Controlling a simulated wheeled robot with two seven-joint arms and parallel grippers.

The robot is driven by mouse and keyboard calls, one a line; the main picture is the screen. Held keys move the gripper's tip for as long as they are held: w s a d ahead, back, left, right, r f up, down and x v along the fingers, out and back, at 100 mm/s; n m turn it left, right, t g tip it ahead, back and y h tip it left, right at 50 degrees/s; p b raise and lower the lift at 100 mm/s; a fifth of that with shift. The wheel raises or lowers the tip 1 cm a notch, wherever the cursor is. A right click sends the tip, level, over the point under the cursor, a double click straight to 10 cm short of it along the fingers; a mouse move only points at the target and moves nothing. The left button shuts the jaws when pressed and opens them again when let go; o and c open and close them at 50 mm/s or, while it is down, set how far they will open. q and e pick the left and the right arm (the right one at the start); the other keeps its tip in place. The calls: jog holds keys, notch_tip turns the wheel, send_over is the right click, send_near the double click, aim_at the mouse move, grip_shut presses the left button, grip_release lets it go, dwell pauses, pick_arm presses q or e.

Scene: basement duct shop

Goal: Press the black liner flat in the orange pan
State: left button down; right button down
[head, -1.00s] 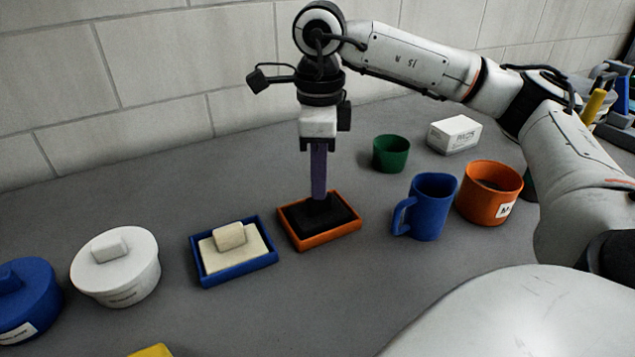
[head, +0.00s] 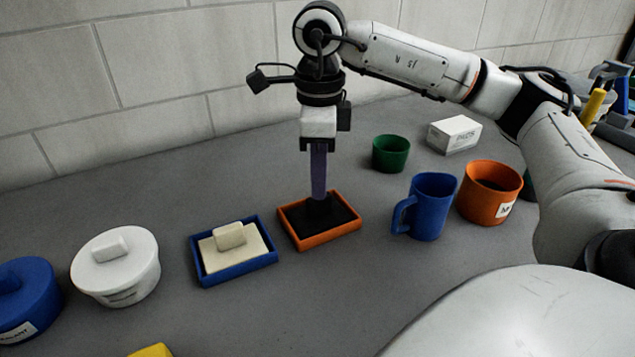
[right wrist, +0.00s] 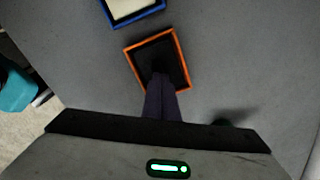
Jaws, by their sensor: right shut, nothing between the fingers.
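The orange pan (head: 322,240) is a shallow rectangular tray on the grey bench, near the middle of the head view. The black liner (head: 341,212) lies inside it; it also shows in the right wrist view (right wrist: 172,58) within the pan's orange rim (right wrist: 182,62). My right gripper (head: 319,196) points straight down over the pan, its purple fingers closed together with nothing between them. The fingertips meet a dark part at the middle of the liner; dark on dark hides whether they touch it. My left gripper is out of view.
A blue tray (head: 232,273) with a cream handled block (head: 230,236) sits left of the pan. A blue mug (head: 432,208), orange pot (head: 488,204) and green cup (head: 390,154) stand right. A white lidded pot (head: 115,268) is far left.

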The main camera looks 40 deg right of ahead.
jog(key=shift+s+f, duration=0.1)
jog(key=shift+f, duration=0.2)
jog(key=shift+r+p, duration=0.45)
jog(key=shift+r, duration=0.05)
jog(key=shift+r+p, duration=0.55)
jog(key=shift+r, duration=0.25)
jog(key=shift+r+p, duration=0.55)
jog(key=shift+r, duration=0.2)
jog(key=shift+r+p, duration=0.5)
jog(key=shift+r, duration=0.15)
jog(key=shift+r+p, duration=0.3)
jog(key=shift+r, duration=0.1)
notch_tip(320, 180, up, 2)
jog(key=shift+r+p, duration=0.1)
jog(key=shift+p, duration=0.7)
